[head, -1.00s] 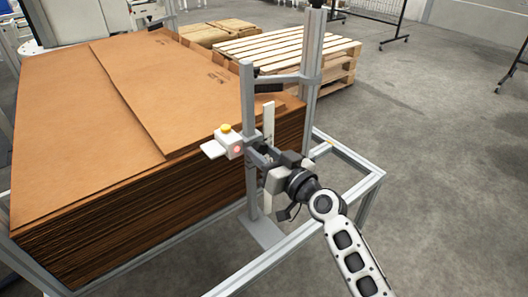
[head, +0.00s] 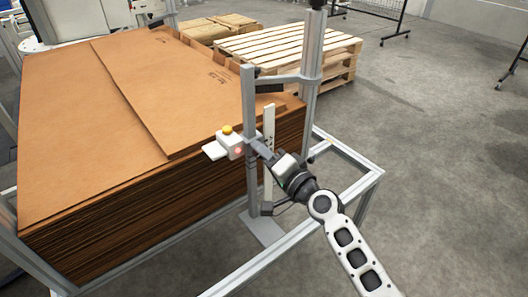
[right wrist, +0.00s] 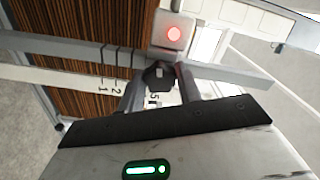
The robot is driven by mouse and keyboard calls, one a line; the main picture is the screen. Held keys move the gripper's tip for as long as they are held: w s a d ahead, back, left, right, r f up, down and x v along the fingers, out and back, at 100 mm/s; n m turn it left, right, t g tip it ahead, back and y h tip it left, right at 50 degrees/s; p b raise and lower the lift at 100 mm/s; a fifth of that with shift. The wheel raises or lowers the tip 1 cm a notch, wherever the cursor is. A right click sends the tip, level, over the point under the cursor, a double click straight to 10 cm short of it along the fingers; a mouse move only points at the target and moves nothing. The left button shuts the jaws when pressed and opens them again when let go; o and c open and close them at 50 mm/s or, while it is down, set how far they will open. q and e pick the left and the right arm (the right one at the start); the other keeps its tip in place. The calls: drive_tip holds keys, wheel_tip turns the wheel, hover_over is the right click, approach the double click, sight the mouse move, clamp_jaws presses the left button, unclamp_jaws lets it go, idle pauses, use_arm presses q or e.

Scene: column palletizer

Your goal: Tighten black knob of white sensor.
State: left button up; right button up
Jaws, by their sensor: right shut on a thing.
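The white sensor (head: 229,146) is mounted on an upright aluminium post beside the cardboard stack. It has a yellow cap on top and a lit red spot, which also shows on the sensor in the right wrist view (right wrist: 172,30). My right gripper (head: 260,149) reaches the post from the lower right, just right of the sensor. In the right wrist view the black knob (right wrist: 158,75) sits between the fingertips of my right gripper (right wrist: 160,84), which is shut on it. The gripper hides the knob in the head view. My left gripper is not in view.
A tall stack of brown cardboard sheets (head: 90,130) fills the left, beside an aluminium frame (head: 345,152). A white scale strip (head: 268,125) stands upright close behind my gripper. Wooden pallets (head: 290,45) lie behind.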

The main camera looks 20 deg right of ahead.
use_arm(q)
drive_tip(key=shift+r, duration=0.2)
use_arm(e)
drive_tip(key=shift+r+m, duration=0.1)
drive_tip(key=shift+m, duration=1.1)
drive_tip(key=o, duration=1)
use_arm(q)
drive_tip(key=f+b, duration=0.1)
drive_tip(key=b, duration=0.2)
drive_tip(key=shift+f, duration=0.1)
use_arm(e)
drive_tip(key=v, duration=1.6)
